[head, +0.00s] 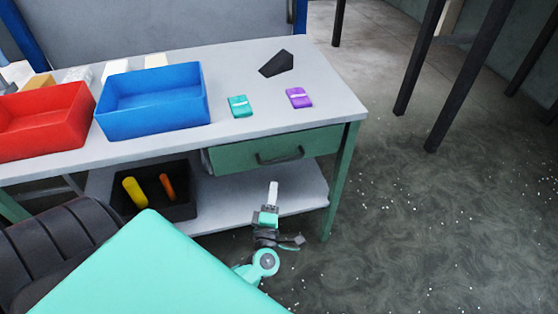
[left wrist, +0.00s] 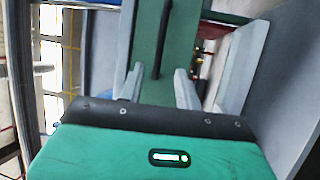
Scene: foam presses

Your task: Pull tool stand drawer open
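The tool stand's green drawer (head: 235,160) sits under the right end of the grey tabletop and looks shut. Its dark bar handle (head: 280,156) is on the front face. My left gripper (head: 273,185) is in front of and a little below the handle in the head view. In the left wrist view, the two pale fingers of my left gripper (left wrist: 158,70) are spread apart. The dark handle (left wrist: 161,40) shows between and beyond the fingertips, against the green drawer front (left wrist: 145,35). I cannot tell how far it is from them. My right gripper is not in view.
On the tabletop (head: 235,65) are a red bin (head: 40,122), a blue bin (head: 152,115), a teal pack (head: 240,106), a purple pack (head: 298,97) and a black wedge (head: 276,63). A black crate (head: 180,210) stands on the lower shelf. Floor to the right is clear.

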